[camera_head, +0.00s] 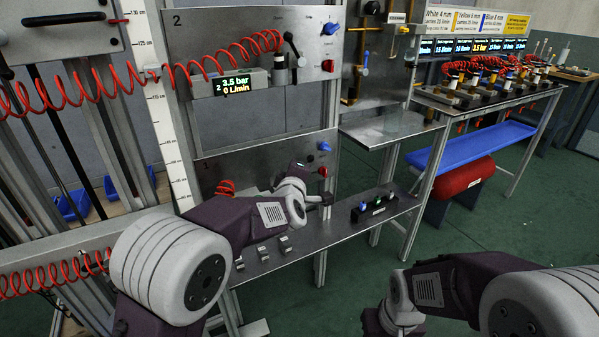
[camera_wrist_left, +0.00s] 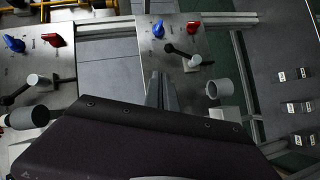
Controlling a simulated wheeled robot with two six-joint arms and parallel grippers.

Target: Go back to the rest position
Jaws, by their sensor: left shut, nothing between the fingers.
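In the head view my left arm reaches in from the left over the bench. My left gripper (camera_head: 322,199) is small and partly hidden at the end of the wrist, in front of the lower panel and above the steel shelf. It is shut and holds nothing. My right arm comes in from the lower right and bends down at the bottom edge; its gripper is out of the picture.
Panel 2 (camera_head: 233,121) has a lit display (camera_head: 236,87) and red coiled hose (camera_head: 115,83). The steel shelf (camera_head: 340,227) bears a black block (camera_head: 374,208) and small grey blocks (camera_head: 264,252). Green floor is open between.

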